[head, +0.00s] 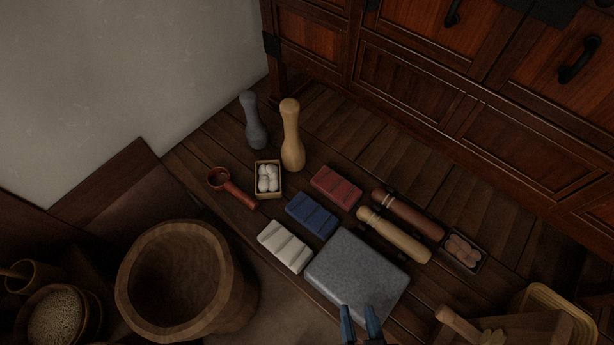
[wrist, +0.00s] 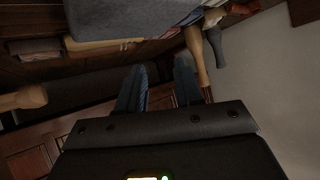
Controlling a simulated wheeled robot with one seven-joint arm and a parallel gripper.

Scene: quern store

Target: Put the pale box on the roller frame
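A small pale box (head: 257,190) with several white round pieces in it stands at the back left of the plank floor. A pale roller (head: 393,235) and a dark roller (head: 408,214) lie side by side right of centre. Dark supports show at their ends, possibly the roller frame, but I cannot make it out clearly. My gripper (head: 360,324) is at the bottom of the head view, by the front of a grey slab (head: 352,275), well away from the pale box. Its blue fingers are apart with nothing between them, as the wrist view (wrist: 158,90) also shows.
Red (head: 336,186), blue (head: 312,214) and cream (head: 285,246) blocks lie between box and slab. A grey pestle (head: 254,120) and a tan pestle (head: 291,135) stand behind the box. A red scoop (head: 232,189) lies left. A dark box (head: 463,252) sits right of the rollers.

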